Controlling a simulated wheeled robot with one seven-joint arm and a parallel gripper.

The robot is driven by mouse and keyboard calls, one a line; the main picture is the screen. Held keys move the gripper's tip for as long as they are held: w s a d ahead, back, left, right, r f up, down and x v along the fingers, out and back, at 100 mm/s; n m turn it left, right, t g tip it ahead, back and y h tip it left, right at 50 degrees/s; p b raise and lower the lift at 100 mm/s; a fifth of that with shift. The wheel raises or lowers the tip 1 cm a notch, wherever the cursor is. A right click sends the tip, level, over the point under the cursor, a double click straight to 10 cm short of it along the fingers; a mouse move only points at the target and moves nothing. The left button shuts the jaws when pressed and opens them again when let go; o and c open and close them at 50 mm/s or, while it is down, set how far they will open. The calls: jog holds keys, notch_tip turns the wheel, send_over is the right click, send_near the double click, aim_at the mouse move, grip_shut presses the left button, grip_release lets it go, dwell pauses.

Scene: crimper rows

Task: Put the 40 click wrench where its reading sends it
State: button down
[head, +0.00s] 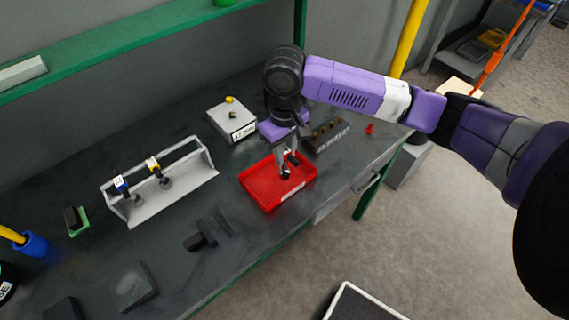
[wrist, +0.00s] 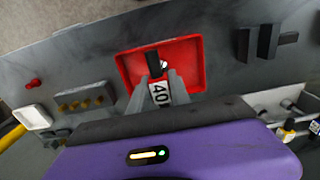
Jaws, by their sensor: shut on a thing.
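My gripper (head: 288,160) is shut on the 40 click wrench, whose white "40" label (wrist: 160,93) shows between the fingers in the wrist view. The wrench's dark end (head: 286,174) is over the red tray (head: 255,196); I cannot tell whether it touches the tray floor. The red tray also fills the top middle of the wrist view (wrist: 192,55) and has a white label on its front. A grey tester box (head: 222,117) with a white reading plate (head: 243,132) stands behind the tray; its reading is too small to be sure of.
A grey rack (head: 190,188) at left holds a blue-banded and a yellow-banded tool. A dark block (head: 328,134) with several knobs stands right of the tray. A small red piece (head: 369,129) lies near the right end. Black fixtures (head: 200,238) lie in front; a green shelf (head: 130,40) runs above.

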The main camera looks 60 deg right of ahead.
aim_at(285, 173)
jog(key=shift+f, duration=2.5)
jog(key=shift+f, duration=0.1)
jog(key=c, duration=1.2)
grip_release()
